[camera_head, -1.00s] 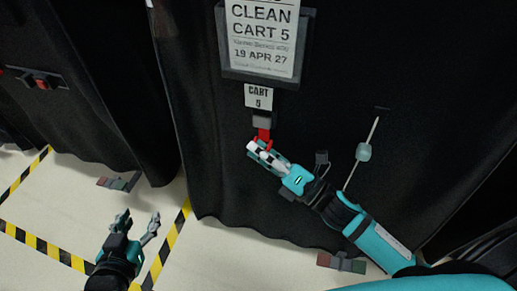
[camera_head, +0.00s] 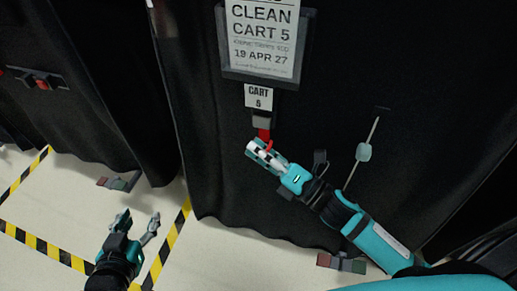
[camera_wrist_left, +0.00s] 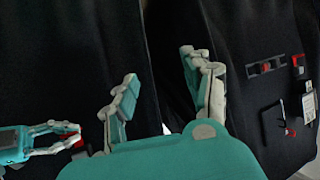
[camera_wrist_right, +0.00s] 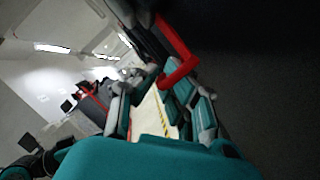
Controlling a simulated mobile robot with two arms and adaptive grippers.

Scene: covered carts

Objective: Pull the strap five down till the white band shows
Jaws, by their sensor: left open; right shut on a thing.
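The red strap (camera_head: 264,134) hangs from a grey buckle (camera_head: 261,121) under the "CART 5" tag (camera_head: 258,97) on a black cover. Only red shows on its visible part. My right gripper (camera_head: 264,154) is shut on the strap's lower end just below the buckle; its fingers hide part of the strap. In the right wrist view the red strap (camera_wrist_right: 178,45) runs down to a bend between the fingers. My left gripper (camera_head: 137,226) is open and empty, low at the left over the floor. Its spread fingers also show in the left wrist view (camera_wrist_left: 160,95).
A "CLEAN CART 5" sign (camera_head: 262,40) is above the tag. Another covered cart with a red strap piece (camera_head: 38,80) stands left. Yellow-black tape (camera_head: 166,245) marks the open floor.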

